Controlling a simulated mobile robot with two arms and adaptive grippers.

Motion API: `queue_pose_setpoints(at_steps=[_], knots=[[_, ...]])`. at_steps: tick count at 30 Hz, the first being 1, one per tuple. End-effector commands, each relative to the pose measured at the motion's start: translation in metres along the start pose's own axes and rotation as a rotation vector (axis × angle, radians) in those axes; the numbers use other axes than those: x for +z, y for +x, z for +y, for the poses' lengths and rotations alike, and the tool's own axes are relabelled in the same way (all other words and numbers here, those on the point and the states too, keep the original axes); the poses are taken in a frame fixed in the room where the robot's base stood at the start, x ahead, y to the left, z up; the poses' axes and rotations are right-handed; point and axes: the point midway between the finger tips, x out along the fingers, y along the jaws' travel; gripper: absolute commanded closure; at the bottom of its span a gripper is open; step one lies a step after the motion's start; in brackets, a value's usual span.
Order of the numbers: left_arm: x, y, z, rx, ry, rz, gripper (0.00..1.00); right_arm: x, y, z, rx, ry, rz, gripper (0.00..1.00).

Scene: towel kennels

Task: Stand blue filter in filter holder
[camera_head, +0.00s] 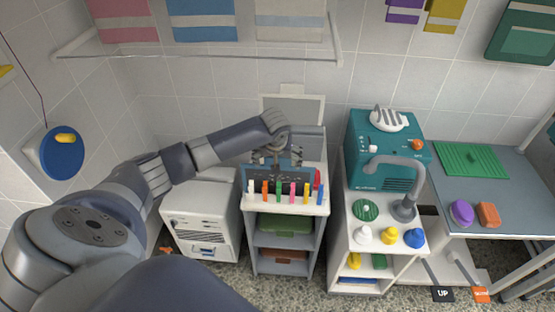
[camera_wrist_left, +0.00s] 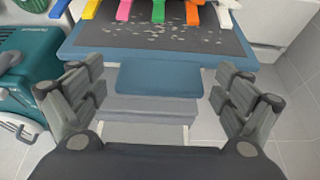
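The blue filter, a dark panel with a blue rim and pale flecks on it, lies on the top of a white cart; it shows in the head view (camera_head: 258,172) and the left wrist view (camera_wrist_left: 185,38). A blue tab extends from its edge towards my wrist camera. My left gripper (camera_head: 272,157) is over the filter's far side. In the left wrist view, its fingers (camera_wrist_left: 158,80) are wide apart on either side of the tab, with nothing clasped. My right gripper is out of view. I cannot clearly identify the filter holder.
Several coloured clips (camera_head: 292,190) line the cart's front edge. A teal machine (camera_head: 385,155) stands to the right, with a grey hose fitting (camera_head: 403,207) and small knobs before it. A pale upright frame (camera_head: 314,110) is behind the cart. A white cabinet (camera_head: 200,215) is left.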

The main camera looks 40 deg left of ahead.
Motion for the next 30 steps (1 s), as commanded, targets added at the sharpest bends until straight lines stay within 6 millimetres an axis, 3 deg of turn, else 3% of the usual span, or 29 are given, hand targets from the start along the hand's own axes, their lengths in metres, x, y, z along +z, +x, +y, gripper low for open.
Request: queue_pose_setpoints(at_steps=[8,13,30], knots=[[-0.001,-0.001,0.000,0.000,0.000,0.001,0.06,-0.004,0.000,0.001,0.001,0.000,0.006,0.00],[-0.002,-0.012,0.001,0.002,0.001,0.001,0.06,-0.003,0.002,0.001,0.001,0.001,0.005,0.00],[-0.002,-0.113,0.001,0.002,0.000,0.002,0.06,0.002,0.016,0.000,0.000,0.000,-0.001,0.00]])
